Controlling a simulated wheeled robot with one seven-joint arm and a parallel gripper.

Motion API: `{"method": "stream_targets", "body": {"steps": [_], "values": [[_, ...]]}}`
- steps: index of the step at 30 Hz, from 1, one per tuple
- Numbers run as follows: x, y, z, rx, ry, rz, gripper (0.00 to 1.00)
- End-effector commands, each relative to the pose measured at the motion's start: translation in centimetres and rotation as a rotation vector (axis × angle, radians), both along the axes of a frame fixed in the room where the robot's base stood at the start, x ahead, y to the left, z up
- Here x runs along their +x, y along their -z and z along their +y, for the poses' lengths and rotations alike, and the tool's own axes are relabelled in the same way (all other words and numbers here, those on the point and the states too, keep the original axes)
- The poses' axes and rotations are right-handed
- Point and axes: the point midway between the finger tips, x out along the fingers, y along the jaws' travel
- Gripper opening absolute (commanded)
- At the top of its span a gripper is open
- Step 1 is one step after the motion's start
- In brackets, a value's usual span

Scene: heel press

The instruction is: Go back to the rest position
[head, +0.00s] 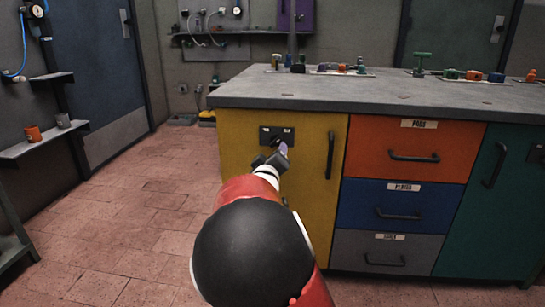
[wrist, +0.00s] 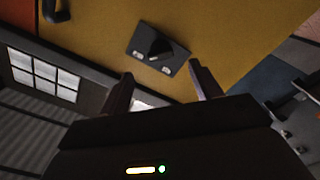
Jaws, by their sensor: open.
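My gripper (head: 272,160) is in front of the yellow cabinet door (head: 237,175) at the left end of the workbench. In the wrist view my gripper (wrist: 162,86) has its two fingers spread apart with nothing between them. Beyond the fingertips is a black plate (wrist: 143,52) with a dark knob (wrist: 160,48) and small pale labels on the yellow face. The fingers look apart from the knob. In the head view the plate (head: 266,134) shows just above my gripper, partly covered by a fingertip.
The grey worktop (head: 330,92) carries several small coloured parts at its back. Orange (head: 380,150), blue (head: 365,205) and grey drawers (head: 350,250) with black handles are right of the yellow door. Wall shelves (head: 42,140) stand at left. Tiled floor (head: 130,220) is clear at left.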

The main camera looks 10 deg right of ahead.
Motion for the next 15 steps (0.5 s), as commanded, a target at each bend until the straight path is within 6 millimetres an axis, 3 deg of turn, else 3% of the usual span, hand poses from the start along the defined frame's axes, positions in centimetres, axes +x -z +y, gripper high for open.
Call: {"method": "stream_targets", "body": {"steps": [10, 15], "values": [[-0.1, 0.0, -0.4, 0.020, -0.001, 0.012, 0.64], [-2.3, 0.8, -2.4, 0.227, -0.037, 0.137, 0.64]]}}
